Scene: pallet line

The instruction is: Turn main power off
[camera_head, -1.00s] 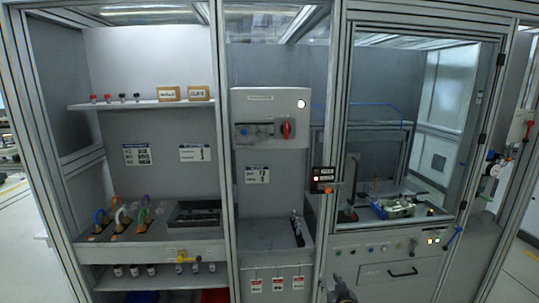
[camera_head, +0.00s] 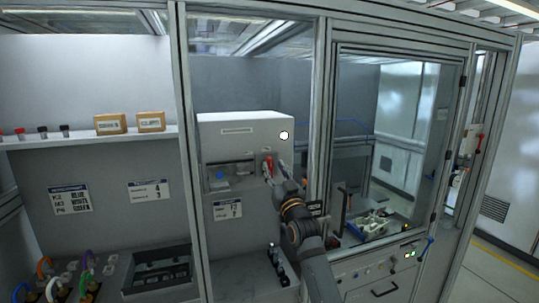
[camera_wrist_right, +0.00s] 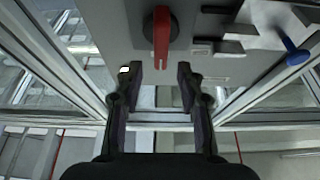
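The main power switch is a red rotary handle (camera_head: 268,167) on the front of a grey-white control box (camera_head: 245,130). It looks roughly upright. My right gripper (camera_head: 278,171) is raised to the box front, just right of the handle in the head view. In the right wrist view the red handle (camera_wrist_right: 161,40) points toward my open gripper (camera_wrist_right: 158,70). The handle's tip shows between the two fingertips, with gaps at both sides. Whether it is at fingertip depth, I cannot tell. A white lamp (camera_head: 284,135) is lit on the box. My left gripper is not in view.
A blue knob (camera_head: 219,175) sits left of the handle. A frame post (camera_head: 318,110) stands right of the box, with a glazed bay (camera_head: 375,150) beyond. Below are a label (camera_head: 227,209) and a shelf with dark items (camera_head: 277,265).

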